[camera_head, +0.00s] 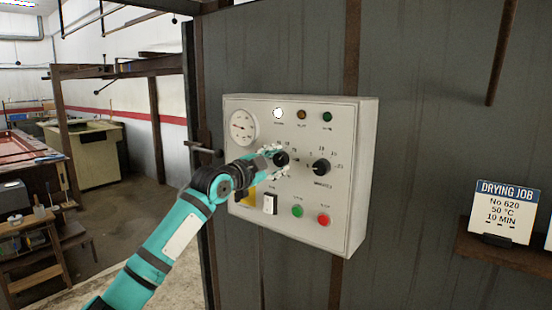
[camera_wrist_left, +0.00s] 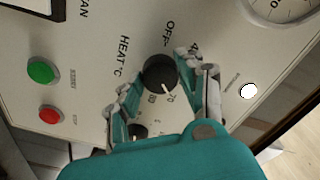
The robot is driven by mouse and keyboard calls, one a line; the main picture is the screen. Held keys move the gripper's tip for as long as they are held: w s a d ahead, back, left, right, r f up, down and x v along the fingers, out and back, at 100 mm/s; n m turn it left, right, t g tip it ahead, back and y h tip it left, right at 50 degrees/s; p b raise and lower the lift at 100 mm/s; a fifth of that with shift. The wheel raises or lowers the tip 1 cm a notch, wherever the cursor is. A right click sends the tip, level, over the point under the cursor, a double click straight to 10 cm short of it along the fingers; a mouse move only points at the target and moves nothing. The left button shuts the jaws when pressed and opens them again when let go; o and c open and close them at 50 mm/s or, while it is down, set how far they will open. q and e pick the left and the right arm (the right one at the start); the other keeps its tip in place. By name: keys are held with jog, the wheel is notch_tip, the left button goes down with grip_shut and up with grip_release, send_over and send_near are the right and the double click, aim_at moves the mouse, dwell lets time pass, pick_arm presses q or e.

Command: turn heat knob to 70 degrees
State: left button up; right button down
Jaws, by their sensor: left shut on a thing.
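The heat knob (camera_wrist_left: 159,72) is a round black knob on the control panel (camera_head: 340,200), beside the printed words HEAT °C in the left wrist view. Its white pointer mark faces the printed 70. My left gripper (camera_wrist_left: 164,86) has one finger on each side of the knob and is shut on it. In the head view, my left gripper (camera_head: 279,157) reaches the panel from the left and covers part of the knob (camera_head: 283,158) and its scale. My right gripper is in neither view.
A second black knob (camera_head: 321,166) is just to the right, close to my fingers. A dial gauge (camera_head: 243,126) is at upper left. A card (camera_head: 504,213) reads 50 °C, 10 MIN.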

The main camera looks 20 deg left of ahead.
pick_arm(q)
jog(key=shift+f+m, duration=0.1)
jog(key=shift+m, duration=0.6)
jog(key=o, duration=1.2)
jog(key=shift+c, duration=0.2)
jog(key=v, duration=1.2)
